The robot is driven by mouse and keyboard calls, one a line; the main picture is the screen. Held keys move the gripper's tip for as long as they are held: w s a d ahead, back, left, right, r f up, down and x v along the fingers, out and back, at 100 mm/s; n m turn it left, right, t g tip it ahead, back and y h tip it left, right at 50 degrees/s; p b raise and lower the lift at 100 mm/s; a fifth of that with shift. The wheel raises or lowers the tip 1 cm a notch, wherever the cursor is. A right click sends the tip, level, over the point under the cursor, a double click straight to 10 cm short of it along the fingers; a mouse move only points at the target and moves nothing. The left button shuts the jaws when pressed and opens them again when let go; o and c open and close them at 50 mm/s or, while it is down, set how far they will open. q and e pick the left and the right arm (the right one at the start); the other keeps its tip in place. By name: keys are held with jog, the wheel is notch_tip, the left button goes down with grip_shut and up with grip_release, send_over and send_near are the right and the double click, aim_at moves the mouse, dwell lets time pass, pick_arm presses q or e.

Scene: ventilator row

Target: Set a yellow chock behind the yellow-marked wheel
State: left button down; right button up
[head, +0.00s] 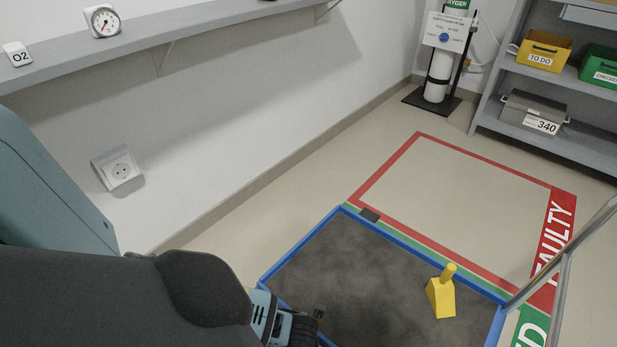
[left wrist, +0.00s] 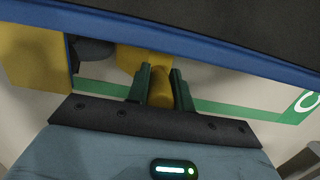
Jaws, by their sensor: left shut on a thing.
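My left gripper (left wrist: 160,90) is shut on the handle of a yellow chock (left wrist: 130,58), below a dark, blue-edged surface in the left wrist view. A dark rounded thing (left wrist: 95,50), possibly a wheel, shows left of the chock; its contact with the chock is unclear. A yellow block-like thing (left wrist: 35,65) is at the far left there. In the head view my left gripper (head: 300,330) is near the bottom edge, its fingers and load hidden. Another yellow chock (head: 441,296) with an upright knob stands on the dark surface. My right gripper is in neither view.
The dark surface has a blue rim (head: 303,243) and a grey rail (head: 572,262) at right. Green floor tape (left wrist: 215,106) runs beside it. The red-marked FAULTY bay (head: 455,190) is empty. A wall shelf (head: 165,38), oxygen cylinder (head: 440,75) and storage rack (head: 487,75) stand around.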

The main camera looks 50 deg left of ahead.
pick_arm(q)
jog(key=shift+f, duration=0.3)
notch_tip(320, 180, down, 3)
jog(key=shift+f+b, duration=0.2)
jog(key=shift+b, duration=0.95)
jog(key=shift+f, duration=0.15)
jog(key=c, duration=1.2)
grip_release()
jog(key=shift+f, duration=0.1)
jog(key=shift+c, duration=0.2)
